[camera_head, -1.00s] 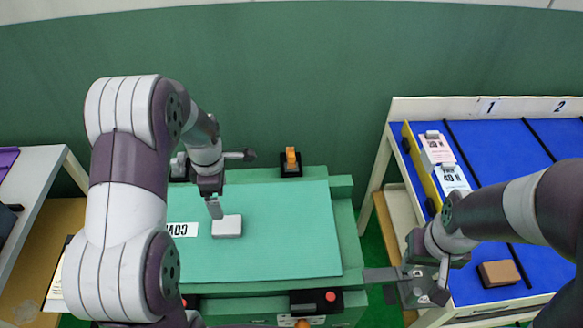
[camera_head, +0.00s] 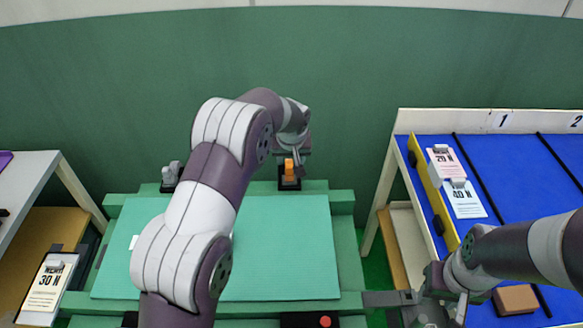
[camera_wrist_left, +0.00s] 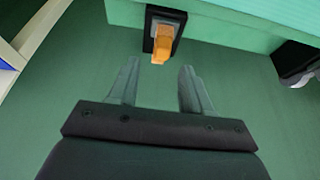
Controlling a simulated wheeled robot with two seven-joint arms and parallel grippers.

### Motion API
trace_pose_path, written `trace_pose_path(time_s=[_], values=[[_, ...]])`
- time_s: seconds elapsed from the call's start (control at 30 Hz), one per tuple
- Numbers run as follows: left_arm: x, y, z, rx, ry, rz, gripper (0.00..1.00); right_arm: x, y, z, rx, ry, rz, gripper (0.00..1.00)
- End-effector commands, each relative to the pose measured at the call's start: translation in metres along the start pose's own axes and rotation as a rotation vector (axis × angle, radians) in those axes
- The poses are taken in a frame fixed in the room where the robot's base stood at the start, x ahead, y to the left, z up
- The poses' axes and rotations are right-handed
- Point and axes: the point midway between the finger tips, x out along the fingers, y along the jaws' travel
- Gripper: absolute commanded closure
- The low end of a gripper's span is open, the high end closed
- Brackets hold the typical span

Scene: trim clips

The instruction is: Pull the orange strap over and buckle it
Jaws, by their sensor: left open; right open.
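The orange strap piece (camera_head: 289,168) stands in a black mount at the back edge of the green table (camera_head: 290,240). In the left wrist view the orange piece (camera_wrist_left: 161,47) lies just beyond the fingertips, roughly midway between them. My left gripper (camera_wrist_left: 158,75) is open and empty, and nothing is between its fingers. In the head view my left gripper (camera_head: 299,165) is right by the orange piece, partly overlapping it. My right gripper (camera_head: 428,305) is open near the table's front right corner, away from the strap. My left arm hides part of the green tabletop.
A grey clamp-like fitting (camera_head: 171,174) stands at the table's back left. A blue sorting table (camera_head: 510,175) with labelled cards and a brown block (camera_head: 515,299) stands at right. A shelf with a 30 N card (camera_head: 48,283) is at left. A green wall is behind.

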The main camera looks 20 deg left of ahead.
Motion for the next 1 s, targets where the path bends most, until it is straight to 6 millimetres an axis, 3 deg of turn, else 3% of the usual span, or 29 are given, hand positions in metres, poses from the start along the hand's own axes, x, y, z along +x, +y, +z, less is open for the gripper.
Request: trace_pose_path(time_s=[0.1, 0.3, 0.5, 0.77, 0.8, 0.93, 1.0], values=[[0.026, -0.001, 0.001, -0.003, -0.003, -0.001, 0.51, -0.001, 0.0, 0.0, 0.0, 0.0, 0.0, 0.57], [0.061, -0.001, 0.0, -0.004, -0.002, -0.001, 0.51, -0.002, 0.0, 0.0, 0.0, 0.0, 0.0, 0.57], [0.077, -0.001, 0.0, -0.004, 0.0, 0.0, 0.51, -0.002, 0.0, 0.0, 0.0, 0.0, 0.0, 0.57], [0.079, -0.001, 0.0, -0.004, 0.0, 0.0, 0.51, -0.002, 0.0, 0.0, 0.0, 0.0, 0.0, 0.57], [0.078, -0.001, 0.0, -0.004, 0.0, 0.0, 0.58, -0.002, 0.0, 0.0, 0.0, 0.0, 0.0, 0.57], [0.078, -0.001, 0.0, -0.004, 0.0, 0.0, 1.0, -0.002, 0.0, 0.0, 0.0, 0.0, 0.0, 0.57], [0.078, -0.001, 0.0, -0.004, 0.0, 0.0, 1.0, -0.002, 0.0, 0.0, 0.0, 0.0, 0.0, 0.57]])
